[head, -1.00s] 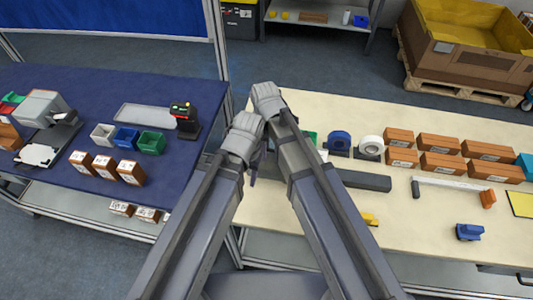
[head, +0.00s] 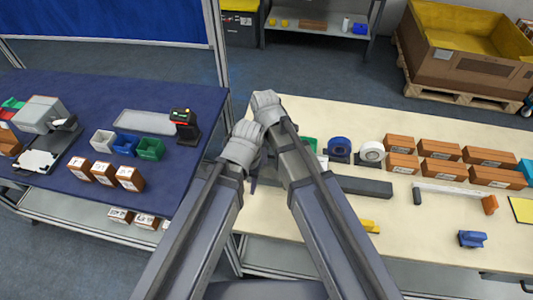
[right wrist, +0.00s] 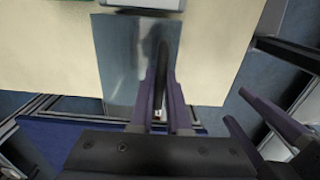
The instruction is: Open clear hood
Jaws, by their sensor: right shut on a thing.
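A see-through grey-blue panel, which looks like the clear hood (right wrist: 115,65), shows in the right wrist view at the edge of the cream table. In the head view my arms hide it. My right gripper (right wrist: 163,85) has its two purple fingers close together at the panel. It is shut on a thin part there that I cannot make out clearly. My left gripper (right wrist: 236,105) seems to show at the right of the wrist view, its fingers apart and empty. In the head view, both wrists meet at the cream table's left end, and the fingers are mostly hidden.
The cream table (head: 330,225) holds a blue tape roll (head: 339,146), a white roll (head: 371,153), several brown boxes (head: 439,149) and a dark bar (head: 362,187). The blue table (head: 90,95) at left holds bins, boxes and a scanner (head: 183,125). A gap separates the tables.

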